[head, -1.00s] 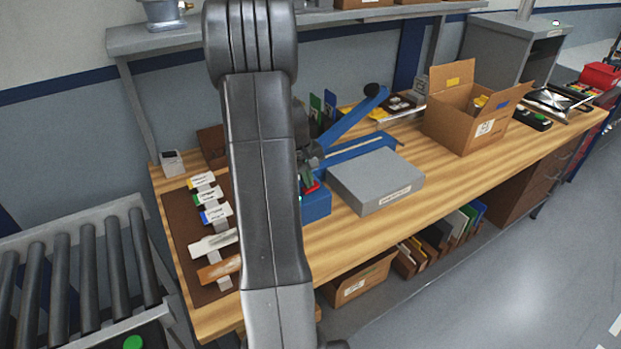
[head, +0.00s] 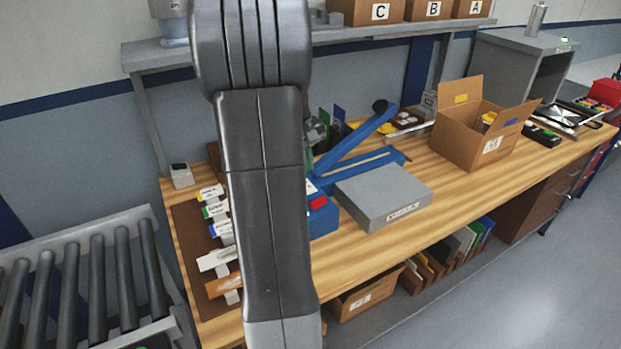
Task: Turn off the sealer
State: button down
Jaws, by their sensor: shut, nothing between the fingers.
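The sealer (head: 352,160) is a blue bench unit on the wooden workbench, its long lever arm raised and ending in a black knob (head: 380,107). A red rocker switch (head: 318,203) sits on top of its front box (head: 323,222). My arm covers the left part of that box, so any lamp there is hidden. My gripper (head: 309,160) shows only partly beside my arm's right edge. It is shut and empty, above and behind the red switch and apart from it. Which way the switch is tipped is too small to tell.
A grey box (head: 383,195) stands right of the sealer's front. An open carton (head: 468,140) stands farther right. Labelled tags lie on a brown mat (head: 195,250) at the left. A shelf (head: 350,37) runs above the bench. A roller conveyor (head: 85,285) is at lower left.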

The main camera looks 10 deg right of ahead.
jog(key=shift+v, duration=0.8)
jog(key=shift+f, duration=0.1)
jog(key=d+b, duration=0.1)
jog(key=b, duration=0.6)
jog(key=shift+w+f+b, duration=0.35)
jog(key=shift+w, duration=0.05)
jog(key=shift+r+b, duration=0.1)
jog(key=shift+b, duration=0.55)
jog(key=b, duration=0.1)
jog(key=r+b, duration=0.1)
jog(key=shift+s+d+b, duration=0.2)
jog(key=shift+b, duration=0.1)
